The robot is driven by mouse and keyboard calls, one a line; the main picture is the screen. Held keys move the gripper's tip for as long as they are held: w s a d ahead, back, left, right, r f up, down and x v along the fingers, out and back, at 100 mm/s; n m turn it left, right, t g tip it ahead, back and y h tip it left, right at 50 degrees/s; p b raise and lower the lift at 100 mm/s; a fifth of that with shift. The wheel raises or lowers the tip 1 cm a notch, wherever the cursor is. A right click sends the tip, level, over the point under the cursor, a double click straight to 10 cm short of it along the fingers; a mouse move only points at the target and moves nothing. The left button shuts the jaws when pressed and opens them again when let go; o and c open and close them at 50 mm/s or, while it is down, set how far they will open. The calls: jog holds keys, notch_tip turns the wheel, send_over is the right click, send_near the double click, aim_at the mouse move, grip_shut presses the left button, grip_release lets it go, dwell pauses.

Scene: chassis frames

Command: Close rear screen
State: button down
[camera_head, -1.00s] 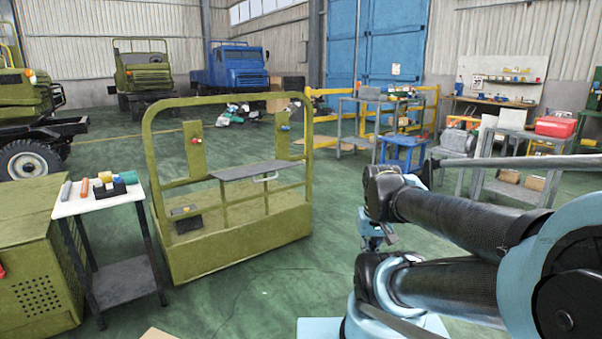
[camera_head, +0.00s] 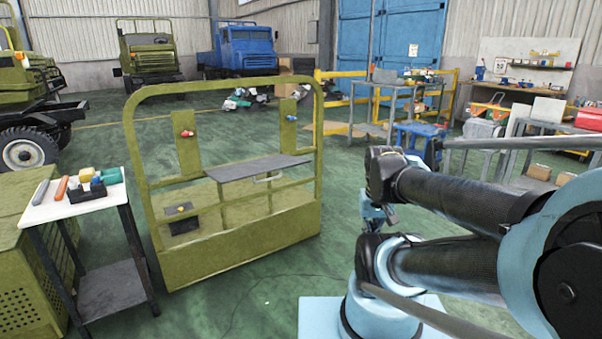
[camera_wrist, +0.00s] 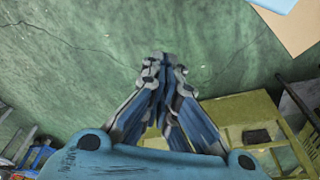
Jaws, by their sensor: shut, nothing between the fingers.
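An olive-green tubular frame (camera_head: 165,262) stands upright on the floor left of centre in the head view. A dark grey flat panel (camera_head: 250,168) with a light handle (camera_head: 268,178) lies nearly level across its middle; I cannot tell for certain that it is the rear screen. Two posts in the frame carry a red knob (camera_head: 186,133) and a blue knob (camera_head: 291,117). My gripper (camera_wrist: 164,62) is shut and empty in the wrist view, over green floor. In the head view it hangs right of the frame, apart from it and partly hidden by my arm.
A small table (camera_head: 60,211) with tools and coloured blocks stands left of the frame, beside an olive cabinet (camera_head: 20,300). Workbenches (camera_head: 545,124) and a yellow rail (camera_head: 335,128) are at the back right. Trucks (camera_head: 245,50) stand behind. Floor before the frame is clear.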

jog(key=w+a+r+m+t+y, duration=0.1)
jog(key=w+a+r+m, duration=0.2)
jog(key=w, duration=0.5)
jog(key=w+a+m+t+y, duration=0.1)
jog(key=w+a+m+y, duration=0.15)
jog(key=w+m, duration=0.45)
jog(key=w+a+r+m+t+y, duration=0.1)
jog(key=w+a+r+m+t, duration=0.15)
jog(key=w, duration=0.65)
jog(key=w+a+f+m+t+y, duration=0.1)
jog(key=w+a+f+m, duration=0.4)
jog(key=w, duration=0.5)
jog(key=w+a+f+m+t+y, duration=0.1)
jog(key=w+a+f+m, duration=0.25)
jog(key=w+m, duration=0.45)
jog(key=w+a+f+m+t, duration=0.25)
jog(key=w+f+m, duration=0.2)
jog(key=w, duration=0.75)
jog(key=shift+w+a+r+n+g, duration=0.1)
jog(key=shift+a+r+g, duration=0.05)
jog(key=shift+r, duration=0.45)
jog(key=shift+w+a+r+n+g, duration=0.1)
jog(key=shift+w+a+r+g, duration=0.1)
jog(key=shift+r, duration=0.45)
jog(key=shift+w+a+r+n+g, duration=0.1)
jog(key=shift+r+g, duration=0.05)
jog(key=shift+r, duration=0.45)
